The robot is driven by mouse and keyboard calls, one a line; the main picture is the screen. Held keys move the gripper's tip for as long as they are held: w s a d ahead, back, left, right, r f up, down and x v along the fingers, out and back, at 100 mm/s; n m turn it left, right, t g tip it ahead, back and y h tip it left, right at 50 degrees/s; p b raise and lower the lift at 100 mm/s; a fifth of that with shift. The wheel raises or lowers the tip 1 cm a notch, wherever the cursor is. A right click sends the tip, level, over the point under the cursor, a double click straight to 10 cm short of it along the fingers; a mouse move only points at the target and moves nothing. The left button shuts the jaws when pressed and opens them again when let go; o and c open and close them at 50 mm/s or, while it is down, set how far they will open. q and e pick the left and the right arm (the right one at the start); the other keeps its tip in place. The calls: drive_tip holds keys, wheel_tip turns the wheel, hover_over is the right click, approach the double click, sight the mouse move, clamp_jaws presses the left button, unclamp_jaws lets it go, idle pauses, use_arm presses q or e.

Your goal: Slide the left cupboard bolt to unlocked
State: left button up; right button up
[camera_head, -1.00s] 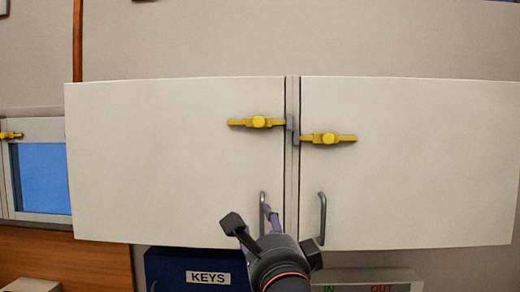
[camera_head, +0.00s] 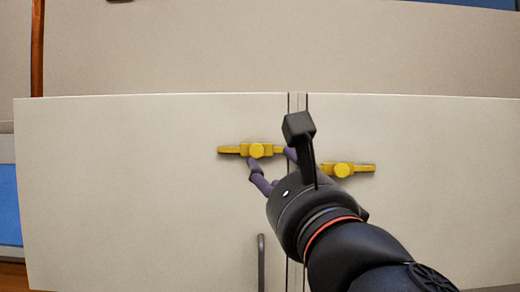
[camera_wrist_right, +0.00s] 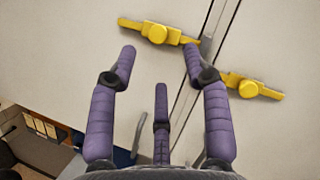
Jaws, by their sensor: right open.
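The left cupboard bolt is yellow with a round knob (camera_head: 257,150) and lies across the left door (camera_head: 130,200) near the gap between the doors. It also shows in the wrist view (camera_wrist_right: 157,33). My right gripper (camera_head: 270,168) is open and empty, its purple fingers just below the left bolt in the head view. In the wrist view its fingertips (camera_wrist_right: 158,55) point up towards the left bolt, one on each side of the knob; I cannot tell if they touch. The right bolt (camera_head: 343,169) is partly behind my gripper. My left gripper is not in view.
The right bolt (camera_wrist_right: 247,89) sits close to the right finger in the wrist view. A grey door handle (camera_head: 261,262) stands low on the left door. The right door (camera_head: 440,200) is partly covered by my right arm.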

sight(257, 153)
drive_tip(key=x, duration=0.3)
drive_tip(key=p+x, duration=0.1)
drive_tip(key=x, duration=0.3)
drive_tip(key=shift+a+f, duration=0.15)
drive_tip(key=shift+f, duration=0.05)
drive_tip(key=shift+w+a+r+p, duration=0.1)
drive_tip(key=shift+w+r+p, duration=0.1)
drive_tip(key=shift+w+p, duration=0.2)
drive_tip(key=shift+w, duration=0.1)
drive_tip(key=shift+w+a, duration=0.1)
